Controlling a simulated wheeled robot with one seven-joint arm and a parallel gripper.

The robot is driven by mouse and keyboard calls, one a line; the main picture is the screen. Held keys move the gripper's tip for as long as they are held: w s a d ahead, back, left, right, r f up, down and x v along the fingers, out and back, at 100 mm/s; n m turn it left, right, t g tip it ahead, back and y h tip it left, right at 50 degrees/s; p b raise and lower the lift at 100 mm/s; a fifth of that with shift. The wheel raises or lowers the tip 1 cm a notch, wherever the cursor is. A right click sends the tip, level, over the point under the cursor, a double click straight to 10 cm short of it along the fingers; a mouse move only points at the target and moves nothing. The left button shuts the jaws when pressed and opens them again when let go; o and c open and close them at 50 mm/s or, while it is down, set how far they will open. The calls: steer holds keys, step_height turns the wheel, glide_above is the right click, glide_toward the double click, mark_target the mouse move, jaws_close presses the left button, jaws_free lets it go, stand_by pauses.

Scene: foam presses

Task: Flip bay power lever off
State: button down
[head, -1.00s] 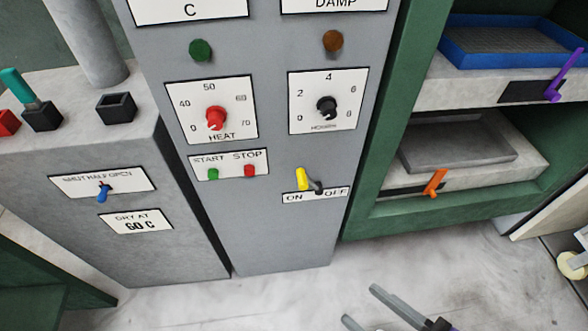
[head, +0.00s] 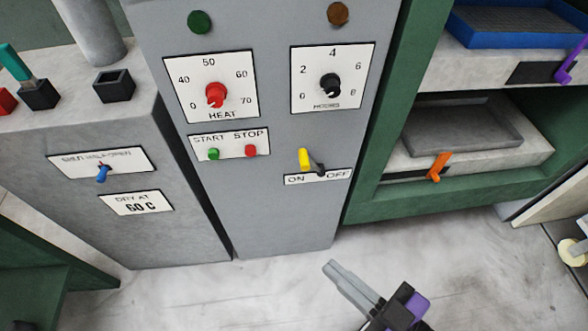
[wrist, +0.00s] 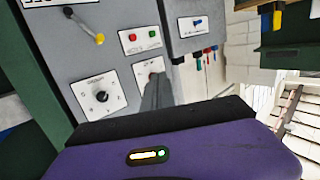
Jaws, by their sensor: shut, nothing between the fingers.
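The bay power lever (head: 304,160) has a yellow handle and a dark pivot on the grey panel. Its handle leans to the left, over the ON side of the ON/OFF label (head: 318,177). In the wrist view the lever (wrist: 85,26) shows at the upper left, its yellow end pointing down and right. My gripper (head: 333,268) is shut and empty, below the lever in the head view and apart from it. In the wrist view the shut fingers (wrist: 157,88) cover part of the heat dial.
A press with an orange lever (head: 438,167) stands right. A blue lever (head: 102,173) is left. Pale floor lies below.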

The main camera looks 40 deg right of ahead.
steer(key=w+a+f+n+g+b, duration=0.15)
steer(key=w+a+f+n, duration=0.25)
steer(key=w+f, duration=0.5)
steer(key=w+a+f+n+b, duration=0.35)
steer(key=w+f, duration=0.35)
steer(key=w, duration=0.4)
steer(key=w+d+n+h, duration=0.2)
steer(key=w+d+h, duration=0.3)
steer(key=w+h, duration=0.2)
steer(key=s+d+r+g+h, duration=0.2)
steer(key=s+d+r+h, duration=0.1)
steer(key=d+h, duration=0.3)
steer(key=shift+s+r+m+g+h, duration=0.25)
steer(key=shift+m+g+h, duration=0.1)
steer(key=shift+h, duration=0.25)
steer(key=shift+d, duration=0.1)
